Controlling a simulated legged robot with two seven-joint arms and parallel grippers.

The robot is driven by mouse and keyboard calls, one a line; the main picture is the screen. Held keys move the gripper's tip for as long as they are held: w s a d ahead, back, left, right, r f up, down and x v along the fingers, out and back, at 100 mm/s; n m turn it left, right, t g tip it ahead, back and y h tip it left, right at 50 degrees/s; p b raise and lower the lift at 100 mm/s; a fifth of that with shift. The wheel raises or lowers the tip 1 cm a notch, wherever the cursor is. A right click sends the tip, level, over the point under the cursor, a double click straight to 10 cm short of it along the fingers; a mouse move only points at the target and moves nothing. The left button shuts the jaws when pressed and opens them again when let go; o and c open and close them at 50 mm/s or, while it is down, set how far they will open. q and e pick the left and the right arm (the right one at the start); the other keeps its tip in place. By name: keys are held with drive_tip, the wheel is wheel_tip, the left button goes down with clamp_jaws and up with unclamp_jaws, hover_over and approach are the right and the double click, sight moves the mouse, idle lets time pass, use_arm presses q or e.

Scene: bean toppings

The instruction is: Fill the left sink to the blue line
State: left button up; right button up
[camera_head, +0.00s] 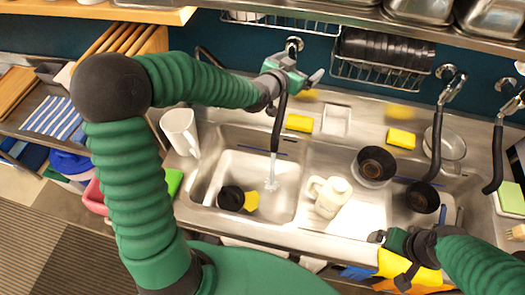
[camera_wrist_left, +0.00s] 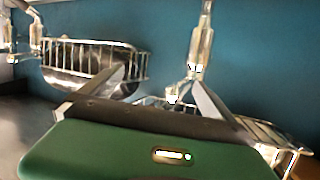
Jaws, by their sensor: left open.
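The left sink (camera_head: 207,175) is a steel basin in the head view, with a short blue line (camera_head: 270,152) on its back wall. The left faucet's black spout (camera_head: 277,125) hangs over it, and a thin stream of water (camera_head: 271,172) falls from it and splashes. A black cup (camera_head: 231,197) and a yellow piece (camera_head: 251,201) lie in the sink. My left gripper (camera_head: 303,68) is open at the faucet's base, below the metal fitting (camera_head: 293,45); its fingers (camera_wrist_left: 158,90) show spread in the wrist view near a metal faucet part (camera_wrist_left: 200,45). My right gripper (camera_head: 388,260) is open at the counter's front edge.
A white jug (camera_head: 328,195) stands on the divider right of the sink. Black bowls (camera_head: 376,165) and yellow sponges (camera_head: 299,123) sit further right and behind. A white mug (camera_head: 181,131) stands left of the sink. Wire racks (camera_head: 380,75) hang on the wall.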

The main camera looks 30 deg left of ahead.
use_arm(q)
drive_tip(key=shift+d, duration=0.1)
drive_tip(key=p+v, duration=0.3)
drive_tip(key=v, duration=0.5)
drive_tip(key=shift+d+r, duration=0.2)
drive_tip(key=shift+d, duration=0.4)
